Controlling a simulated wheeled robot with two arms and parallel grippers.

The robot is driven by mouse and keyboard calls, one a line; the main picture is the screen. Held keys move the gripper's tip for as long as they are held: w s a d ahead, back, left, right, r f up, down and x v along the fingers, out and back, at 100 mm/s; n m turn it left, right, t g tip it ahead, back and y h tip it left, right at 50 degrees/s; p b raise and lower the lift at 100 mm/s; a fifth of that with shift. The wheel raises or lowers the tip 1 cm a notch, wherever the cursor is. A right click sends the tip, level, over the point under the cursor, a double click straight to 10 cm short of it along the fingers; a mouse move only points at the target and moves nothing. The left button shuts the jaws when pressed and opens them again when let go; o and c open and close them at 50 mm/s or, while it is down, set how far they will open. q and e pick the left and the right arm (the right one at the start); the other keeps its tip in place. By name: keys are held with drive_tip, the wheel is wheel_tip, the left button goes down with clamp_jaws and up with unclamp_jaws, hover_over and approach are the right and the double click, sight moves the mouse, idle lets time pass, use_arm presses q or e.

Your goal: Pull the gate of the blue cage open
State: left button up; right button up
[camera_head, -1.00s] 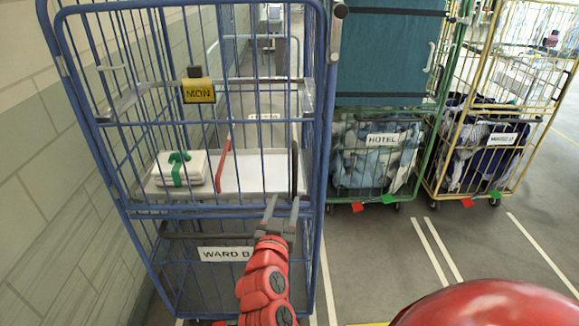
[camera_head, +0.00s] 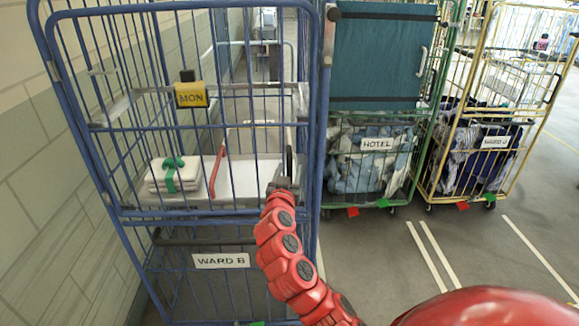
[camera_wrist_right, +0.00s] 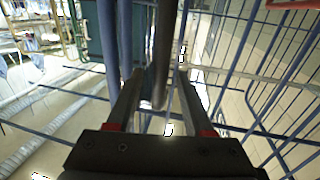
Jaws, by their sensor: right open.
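The blue cage (camera_head: 215,213) fills the left of the head view, with its barred front gate (camera_head: 225,105) facing me. A dark upright handle (camera_head: 290,165) is near the gate's right edge. My right gripper (camera_head: 283,182) is at the handle's lower end. In the right wrist view my right gripper (camera_wrist_right: 160,82) is open, with the dark handle bar (camera_wrist_right: 165,45) running down between its fingers. The jaws do not close on it. Contact cannot be told. My left gripper is not in view.
A white folded bundle (camera_head: 173,175) lies inside. A green cage (camera_head: 412,185) and a yellow cage (camera_head: 436,150) stand right. The wall is close on the left; floor is clear at right.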

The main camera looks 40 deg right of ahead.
drive_tip(key=shift+w+d, duration=0.25)
clamp_jaws()
idle(1.4)
